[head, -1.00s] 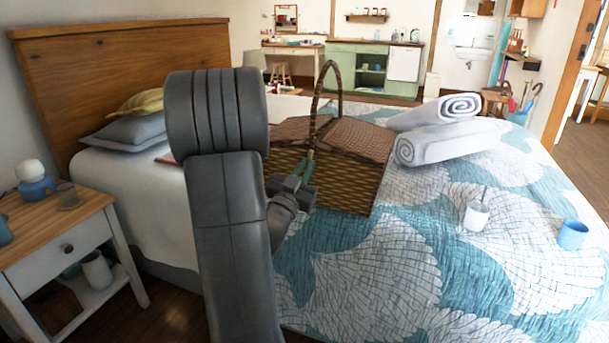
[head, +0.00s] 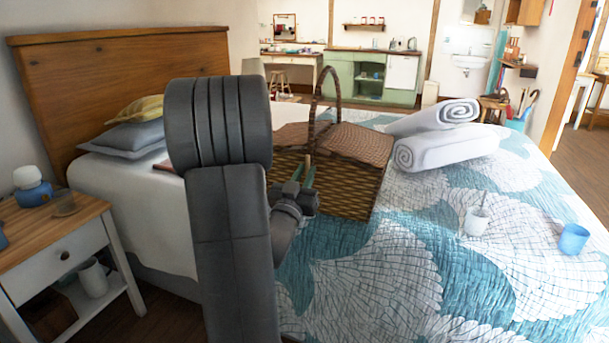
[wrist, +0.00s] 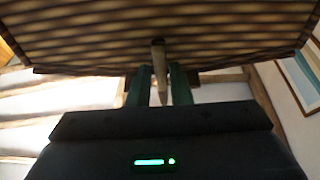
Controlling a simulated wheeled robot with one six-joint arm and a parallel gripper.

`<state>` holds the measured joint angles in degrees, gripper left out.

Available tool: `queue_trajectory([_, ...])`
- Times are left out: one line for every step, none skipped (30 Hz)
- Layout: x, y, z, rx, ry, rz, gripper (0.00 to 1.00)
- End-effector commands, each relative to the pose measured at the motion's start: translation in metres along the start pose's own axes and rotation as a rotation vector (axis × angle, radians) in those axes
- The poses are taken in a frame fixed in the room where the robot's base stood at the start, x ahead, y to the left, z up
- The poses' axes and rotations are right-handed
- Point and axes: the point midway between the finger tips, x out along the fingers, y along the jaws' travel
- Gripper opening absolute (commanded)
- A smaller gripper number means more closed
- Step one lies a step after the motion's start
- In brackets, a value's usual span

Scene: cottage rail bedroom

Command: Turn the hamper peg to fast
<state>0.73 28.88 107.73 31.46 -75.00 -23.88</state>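The wicker hamper (head: 345,190) stands on the bed with its lid closed and its tall handle up. The hamper peg (wrist: 159,70) is a slim, pale wooden piece at the hamper's side, slightly tilted in the wrist view. My gripper (head: 304,176) is at the hamper's near side. Its two green fingers (wrist: 159,86) stand on either side of the peg, with narrow gaps seeming to show between peg and fingers. In the head view the peg (head: 307,161) is a small brown bit between the fingers. Its fastening is hidden.
Two rolled white towels (head: 440,150) lie right of the hamper. A white cup (head: 477,222) and a blue cup (head: 573,239) stand on the quilt (head: 380,270). A nightstand (head: 60,240) is at the left. The quilt in front of the hamper is clear.

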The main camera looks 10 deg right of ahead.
Motion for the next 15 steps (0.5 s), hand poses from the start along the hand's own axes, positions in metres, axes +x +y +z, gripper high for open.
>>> queue_trajectory([0.0, 0.0, 0.0, 0.0, 0.0, 0.0, 0.28])
queue_trajectory([0.0, 0.0, 0.0, 0.001, 0.001, 0.0, 0.33])
queue_trajectory([0.0, 0.0, 0.0, 0.001, 0.001, 0.0, 0.33])
queue_trajectory([0.0, 0.0, 0.0, 0.001, 0.002, 0.0, 0.33])
queue_trajectory([0.0, 0.0, -0.001, 0.001, 0.002, 0.0, 0.33])
queue_trajectory([0.0, 0.0, -0.001, 0.001, 0.003, 0.0, 0.33])
queue_trajectory([0.001, 0.0, -0.001, 0.002, 0.003, 0.0, 0.33])
queue_trajectory([0.001, 0.0, -0.001, 0.002, 0.003, 0.0, 0.33])
queue_trajectory([0.001, 0.0, -0.001, 0.002, 0.003, 0.0, 0.33])
queue_trajectory([0.0, 0.0, -0.001, 0.002, 0.003, 0.0, 0.33])
queue_trajectory([-0.001, 0.0, -0.001, 0.002, 0.003, 0.0, 0.33])
queue_trajectory([-0.003, -0.001, -0.001, 0.002, 0.004, 0.0, 0.33])
queue_trajectory([-0.005, -0.001, -0.001, 0.002, 0.004, 0.0, 0.33])
queue_trajectory([-0.008, -0.001, -0.001, 0.003, 0.004, -0.001, 0.33])
queue_trajectory([-0.013, -0.001, -0.001, 0.002, 0.002, -0.002, 0.33])
